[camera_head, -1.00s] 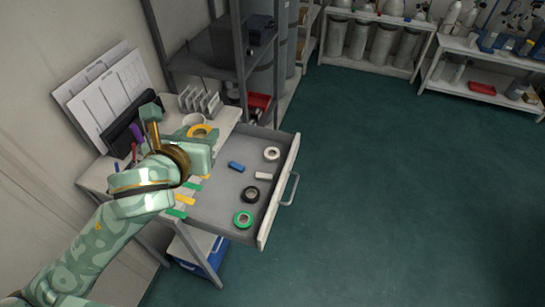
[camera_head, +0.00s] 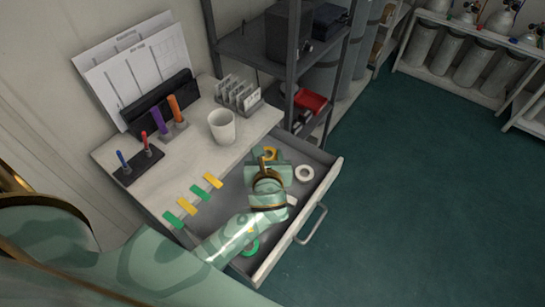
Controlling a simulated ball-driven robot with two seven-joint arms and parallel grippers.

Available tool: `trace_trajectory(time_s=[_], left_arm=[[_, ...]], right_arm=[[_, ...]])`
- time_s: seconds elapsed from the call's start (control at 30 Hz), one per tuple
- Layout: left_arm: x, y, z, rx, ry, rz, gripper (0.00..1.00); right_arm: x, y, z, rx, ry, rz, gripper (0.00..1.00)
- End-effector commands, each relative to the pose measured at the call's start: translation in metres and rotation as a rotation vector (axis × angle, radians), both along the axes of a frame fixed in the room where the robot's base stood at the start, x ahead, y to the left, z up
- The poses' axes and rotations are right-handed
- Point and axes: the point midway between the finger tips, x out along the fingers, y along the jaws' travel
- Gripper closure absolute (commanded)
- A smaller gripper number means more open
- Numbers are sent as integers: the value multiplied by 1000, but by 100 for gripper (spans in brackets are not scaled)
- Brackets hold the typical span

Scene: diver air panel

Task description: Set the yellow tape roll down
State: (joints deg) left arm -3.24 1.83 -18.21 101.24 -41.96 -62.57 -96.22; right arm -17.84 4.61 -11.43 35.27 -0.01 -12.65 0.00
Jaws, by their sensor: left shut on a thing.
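The yellow tape roll (camera_head: 270,153) shows partly at the far side of my left gripper (camera_head: 268,160). My left gripper is shut on it, over the back part of the open drawer (camera_head: 330,178). My wrist and hand hide much of the roll. I cannot tell whether it touches the drawer floor. A white tape roll (camera_head: 304,173) lies in the drawer just right of the gripper. A green tape roll (camera_head: 251,248) lies near the front, partly behind my forearm. My right gripper is not in view.
A white cup (camera_head: 222,126), a card rack (camera_head: 238,94) and a pen stand (camera_head: 140,166) are on the desk (camera_head: 188,160). Several green and yellow strips (camera_head: 200,192) lie near its edge. A small white block (camera_head: 292,200) is in the drawer. A dark shelf (camera_head: 262,45) stands behind.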

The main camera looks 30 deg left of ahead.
Motion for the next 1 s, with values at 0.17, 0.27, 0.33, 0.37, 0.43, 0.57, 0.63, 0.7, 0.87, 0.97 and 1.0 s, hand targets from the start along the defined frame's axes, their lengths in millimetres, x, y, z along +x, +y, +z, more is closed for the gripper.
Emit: trace_trajectory(time_s=[0.17, 0.27, 0.33, 0.37, 0.43, 0.57, 0.63, 0.7, 0.87, 0.97, 1.0], left_arm=[[44, 7, -40, 2, 5, -1, 77], [57, 9, -54, 1, 4, 0, 77], [63, 10, -60, -1, 3, 0, 77], [65, 10, -62, 0, 2, 0, 77], [68, 11, -63, 0, 1, 0, 77], [74, 12, -71, 1, 2, 0, 77], [77, 12, -84, 2, 5, -1, 77], [76, 12, -99, -1, 7, -1, 77], [76, 12, -104, 1, 2, -2, 77], [76, 12, -102, 0, 1, -1, 77], [76, 12, -102, 0, 1, -1, 77]], right_arm=[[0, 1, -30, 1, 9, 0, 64], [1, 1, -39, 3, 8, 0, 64], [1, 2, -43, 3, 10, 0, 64], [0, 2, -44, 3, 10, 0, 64], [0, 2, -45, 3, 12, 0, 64], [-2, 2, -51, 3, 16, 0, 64], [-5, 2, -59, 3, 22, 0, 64], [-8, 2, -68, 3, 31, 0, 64], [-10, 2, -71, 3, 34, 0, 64], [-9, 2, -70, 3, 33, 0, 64], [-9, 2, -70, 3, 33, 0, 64]])
